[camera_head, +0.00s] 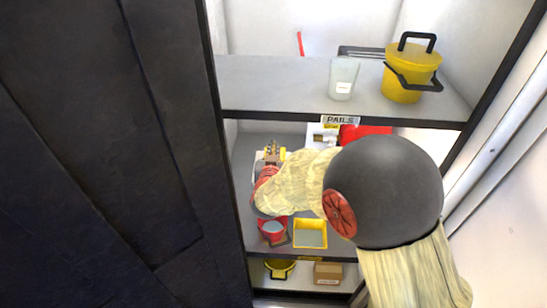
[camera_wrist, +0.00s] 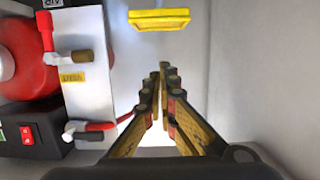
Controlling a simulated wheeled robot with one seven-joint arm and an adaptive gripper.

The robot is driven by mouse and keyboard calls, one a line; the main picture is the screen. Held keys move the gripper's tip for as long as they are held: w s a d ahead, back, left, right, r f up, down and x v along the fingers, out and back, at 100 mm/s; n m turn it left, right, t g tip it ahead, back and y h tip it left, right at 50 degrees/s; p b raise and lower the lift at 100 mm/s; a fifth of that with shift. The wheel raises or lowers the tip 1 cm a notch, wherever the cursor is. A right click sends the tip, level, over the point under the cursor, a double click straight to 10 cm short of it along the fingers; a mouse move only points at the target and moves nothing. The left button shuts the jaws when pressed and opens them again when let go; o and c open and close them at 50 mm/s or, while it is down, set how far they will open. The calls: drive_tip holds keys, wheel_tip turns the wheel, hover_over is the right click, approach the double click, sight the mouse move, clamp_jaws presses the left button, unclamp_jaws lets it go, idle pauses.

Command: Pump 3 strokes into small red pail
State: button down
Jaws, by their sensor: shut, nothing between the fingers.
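The small red pail (camera_head: 272,232) stands on the middle shelf in the head view, with a grey inside and a dark handle at its right. My gripper (camera_head: 272,152) is farther back on that shelf, left of the foam unit and apart from the pail. In the wrist view my gripper (camera_wrist: 165,72) has its yellow-and-black fingers together, with nothing between them. My arm partly hides the unit in the head view.
A yellow square container (camera_head: 310,234) stands right of the red pail. The upper shelf holds a clear beaker (camera_head: 343,78) and a lidded yellow bucket (camera_head: 408,72). Below are a yellow pail (camera_head: 280,268) and a cardboard box (camera_head: 327,272). A dark door (camera_head: 110,150) bounds the left.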

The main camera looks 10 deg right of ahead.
drive_tip(key=x, duration=0.3)
drive_tip(key=shift+w+d+f+b, duration=0.15)
drive_tip(key=shift+w+f+b, duration=0.05)
drive_tip(key=shift+w+b, duration=0.1)
wheel_tip(320, 180, down, 2)
drive_tip(key=shift+w+f+b, duration=0.1)
drive_tip(key=shift+f+b, duration=0.1)
drive_tip(key=shift+b, duration=0.2)
drive_tip(key=shift+f, duration=0.75)
